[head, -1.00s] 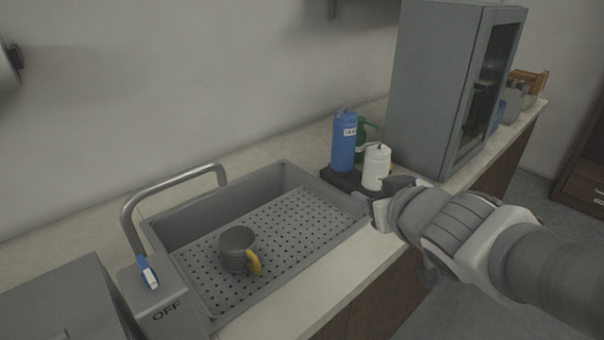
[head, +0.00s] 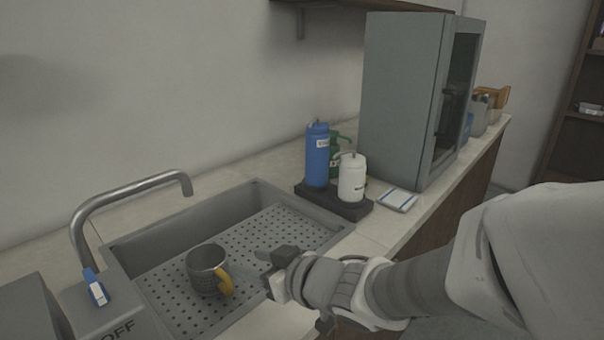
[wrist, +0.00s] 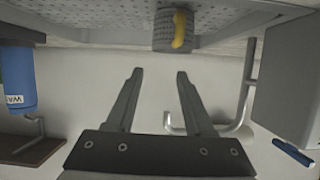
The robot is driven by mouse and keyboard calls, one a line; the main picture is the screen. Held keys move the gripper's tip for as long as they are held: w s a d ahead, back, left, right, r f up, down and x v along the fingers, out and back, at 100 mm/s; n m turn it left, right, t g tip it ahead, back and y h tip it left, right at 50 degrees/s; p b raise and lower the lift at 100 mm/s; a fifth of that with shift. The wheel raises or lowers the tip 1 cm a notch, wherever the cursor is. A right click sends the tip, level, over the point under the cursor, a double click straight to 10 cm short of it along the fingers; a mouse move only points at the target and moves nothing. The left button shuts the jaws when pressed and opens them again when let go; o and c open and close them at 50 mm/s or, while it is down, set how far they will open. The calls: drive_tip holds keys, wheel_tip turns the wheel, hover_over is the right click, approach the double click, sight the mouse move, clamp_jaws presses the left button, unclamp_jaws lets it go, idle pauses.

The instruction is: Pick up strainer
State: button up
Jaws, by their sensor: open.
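The strainer (head: 205,268) is a dark grey cup-shaped vessel with a yellow handle. It stands upright on the perforated floor of the sink (head: 268,228). It also shows at the top of the wrist view (wrist: 165,30), with its yellow handle towards the camera. My gripper (head: 265,268) is to the right of the strainer in the head view, close to the handle side. In the wrist view my gripper (wrist: 160,75) has its two fingers spread apart with nothing between them. The fingers point towards the strainer but do not enclose it.
A curved faucet (head: 130,190) rises at the sink's left, by a grey box marked OFF with a blue-and-white switch (head: 95,287). A blue bottle (head: 317,160), a green bottle and a white bottle (head: 351,180) stand on a black tray right of the sink. A grey cabinet (head: 405,100) stands behind.

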drive_tip(key=b, duration=0.3)
approach(216, 249)
drive_tip(key=shift+w+a+f, duration=0.15)
drive_tip(key=shift+a+f, duration=0.05)
drive_tip(key=shift+a, duration=0.25)
drive_tip(key=shift+w+a+f, duration=0.15)
drive_tip(key=shift+a, duration=0.3)
drive_tip(key=b+x, duration=0.1)
drive_tip(key=x, duration=0.1)
drive_tip(key=b+x, duration=0.1)
drive_tip(key=x, duration=0.2)
drive_tip(key=shift+w+d+f, duration=0.1)
drive_tip(key=shift+w+f, duration=0.05)
drive_tip(key=shift+w, duration=0.15)
drive_tip(key=shift+w+a, duration=0.3)
clamp_jaws()
